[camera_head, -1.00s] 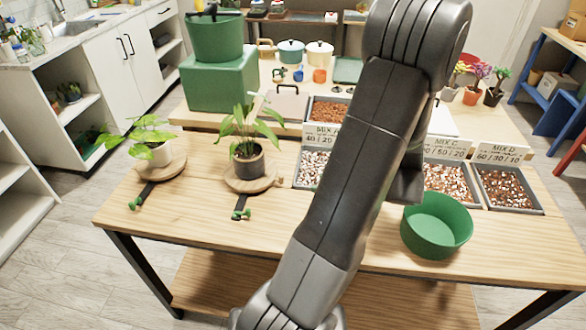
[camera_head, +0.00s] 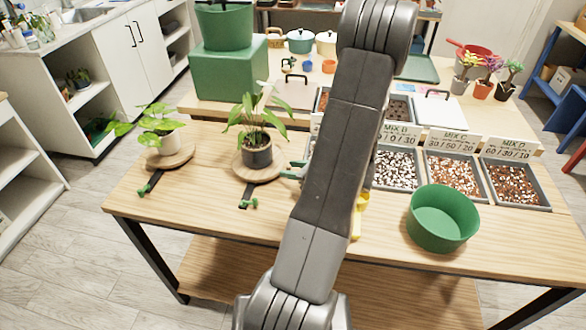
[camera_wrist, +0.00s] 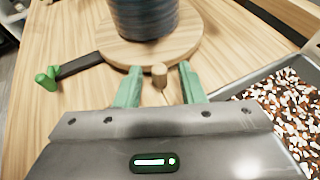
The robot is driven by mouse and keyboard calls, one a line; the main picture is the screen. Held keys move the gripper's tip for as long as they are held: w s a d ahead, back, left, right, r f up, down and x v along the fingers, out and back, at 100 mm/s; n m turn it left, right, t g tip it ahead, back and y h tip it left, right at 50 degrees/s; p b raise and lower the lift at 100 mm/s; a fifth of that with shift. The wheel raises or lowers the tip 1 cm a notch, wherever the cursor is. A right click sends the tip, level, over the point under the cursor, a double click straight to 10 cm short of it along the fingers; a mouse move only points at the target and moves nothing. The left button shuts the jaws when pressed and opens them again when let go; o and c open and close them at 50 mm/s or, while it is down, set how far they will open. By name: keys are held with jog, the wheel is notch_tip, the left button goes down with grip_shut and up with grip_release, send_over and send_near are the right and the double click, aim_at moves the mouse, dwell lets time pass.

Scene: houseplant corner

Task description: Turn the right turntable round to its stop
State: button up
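The right turntable (camera_head: 241,174) is a round wooden disc bearing a dark pot (camera_head: 257,157) with a leafy plant. In the wrist view the turntable (camera_wrist: 118,46) has a short wooden peg (camera_wrist: 159,77) at its near edge. A dark strip with a green stop (camera_head: 249,203) reaches out in front of it; the stop also shows in the wrist view (camera_wrist: 46,79), left of the peg. My gripper (camera_head: 294,170) is at the disc's right side. In the wrist view its green fingers (camera_wrist: 160,71) are apart, one on each side of the peg; I cannot tell whether they touch it.
The left turntable (camera_head: 188,153) holds a white-potted plant. Trays of potting mix (camera_head: 453,174) stand right of my arm, one close to my gripper in the wrist view (camera_wrist: 285,110). A green bowl (camera_head: 443,219) is at the front right. The table front is mostly clear.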

grip_shut()
jog(key=shift+w, duration=0.25)
